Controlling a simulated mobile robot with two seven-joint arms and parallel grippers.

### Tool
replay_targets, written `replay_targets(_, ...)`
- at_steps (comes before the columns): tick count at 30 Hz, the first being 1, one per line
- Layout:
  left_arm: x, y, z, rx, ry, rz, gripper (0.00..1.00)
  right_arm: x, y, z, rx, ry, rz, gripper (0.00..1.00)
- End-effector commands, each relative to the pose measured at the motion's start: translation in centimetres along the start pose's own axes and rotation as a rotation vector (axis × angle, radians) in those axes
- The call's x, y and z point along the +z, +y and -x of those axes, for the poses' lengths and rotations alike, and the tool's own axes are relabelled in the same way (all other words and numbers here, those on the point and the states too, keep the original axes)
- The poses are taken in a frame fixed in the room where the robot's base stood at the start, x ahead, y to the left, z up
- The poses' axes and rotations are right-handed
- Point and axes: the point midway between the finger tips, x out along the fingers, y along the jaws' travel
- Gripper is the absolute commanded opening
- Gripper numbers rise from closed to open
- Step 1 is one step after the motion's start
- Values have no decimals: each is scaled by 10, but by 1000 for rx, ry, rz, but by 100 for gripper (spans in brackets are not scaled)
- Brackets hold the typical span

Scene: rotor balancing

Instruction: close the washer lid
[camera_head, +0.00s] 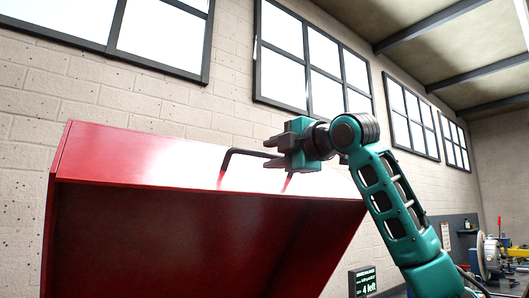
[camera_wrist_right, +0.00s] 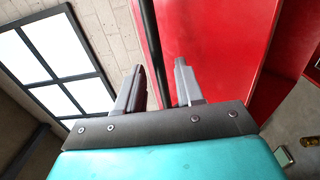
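The red washer lid (camera_head: 200,165) stands raised and tilted, filling the left and middle of the head view. It also shows in the right wrist view (camera_wrist_right: 220,40). A black bar handle (camera_head: 232,153) sits on its outer face near the right end. My right gripper (camera_head: 274,152) is at this handle with its fingers apart. In the right wrist view the handle bar (camera_wrist_right: 151,40) runs between the two fingers, with gaps visible, so the grip does not look closed. My left gripper is not in view. The washer's body below the lid is not visible.
A brick wall with windows (camera_head: 312,65) stands behind the lid. A small dark display (camera_head: 363,281) with green text is at the lower middle. Workshop equipment (camera_head: 490,255) stands at the far right. The space above the lid looks clear.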

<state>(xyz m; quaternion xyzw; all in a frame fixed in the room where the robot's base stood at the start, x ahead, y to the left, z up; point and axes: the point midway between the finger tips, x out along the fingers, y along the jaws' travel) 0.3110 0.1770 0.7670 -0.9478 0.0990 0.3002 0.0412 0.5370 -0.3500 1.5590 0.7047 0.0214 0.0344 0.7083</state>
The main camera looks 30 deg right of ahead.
Motion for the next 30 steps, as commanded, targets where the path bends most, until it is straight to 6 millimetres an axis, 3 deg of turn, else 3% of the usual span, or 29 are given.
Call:
replay_targets(6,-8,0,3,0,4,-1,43,0,1,-28,-1,0,-1,37)
replay_targets(18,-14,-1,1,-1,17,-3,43,0,-1,-34,0,-1,0,36)
replay_targets(30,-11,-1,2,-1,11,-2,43,0,0,-34,0,-1,0,0)
